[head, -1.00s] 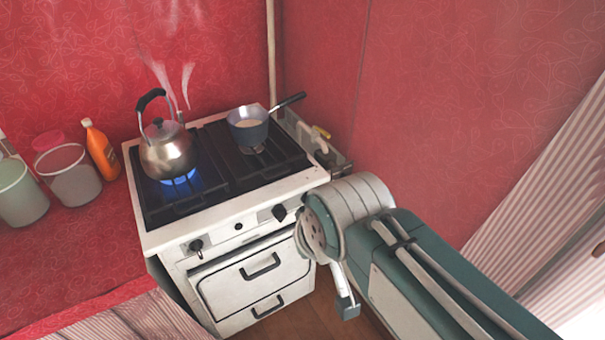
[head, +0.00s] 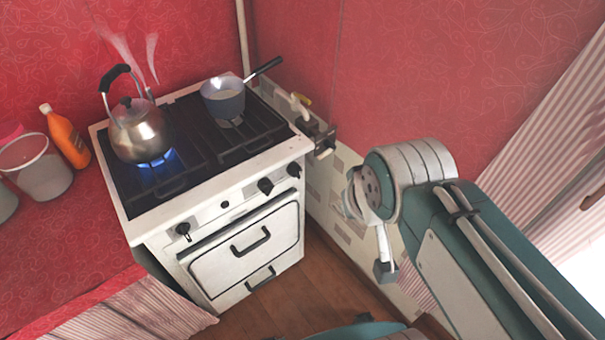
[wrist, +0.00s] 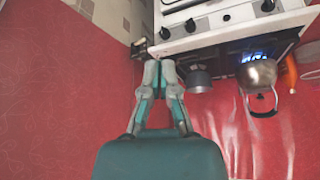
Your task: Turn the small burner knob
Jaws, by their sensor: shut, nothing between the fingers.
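The white stove (head: 215,215) has a row of dark knobs along its front panel. There is a knob at the left (head: 183,230), a smaller one (head: 225,204) near the middle, and two at the right, an inner one (head: 265,185) and an outer one (head: 293,169). I cannot tell which serves the small burner. The knobs also show along the panel in the upside-down wrist view (wrist: 226,17). My gripper (wrist: 160,73) is shut and empty. Its tips appear beside the stove's corner in the wrist view, apart from the knobs. In the head view my arm is right of the stove.
A steaming kettle (head: 140,132) stands over a lit blue flame at the stove's left. A saucepan (head: 223,100) stands on the right side. A bin (head: 38,168) and an orange bottle (head: 65,138) are on the red counter. Wall fittings (head: 318,133) jut out right of the stove.

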